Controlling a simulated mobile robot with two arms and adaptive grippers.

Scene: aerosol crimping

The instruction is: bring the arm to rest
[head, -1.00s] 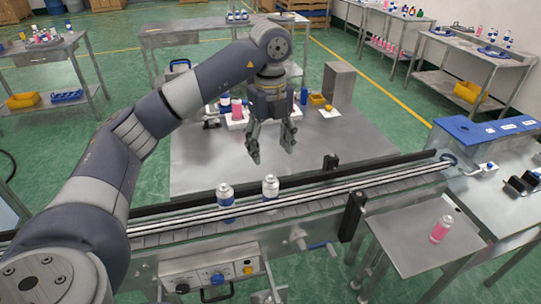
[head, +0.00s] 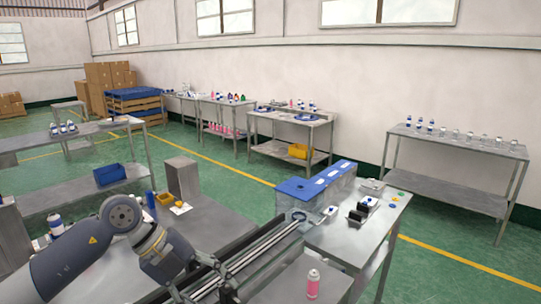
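My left arm comes in from the lower left of the head view, bent at a dark elbow joint. Its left gripper (head: 217,274) hangs near the bottom edge, by the conveyor (head: 262,243). The fingers blend into the conveyor parts behind them, so their opening is unclear. I see nothing clearly held in it. My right gripper is not in view.
A pink can (head: 313,282) stands on the small steel table (head: 333,290) right of the conveyor. A blue-topped box (head: 305,187) sits on the bench behind it. A grey block (head: 183,179) stands on the table beyond my arm. Green floor (head: 440,270) lies clear at right.

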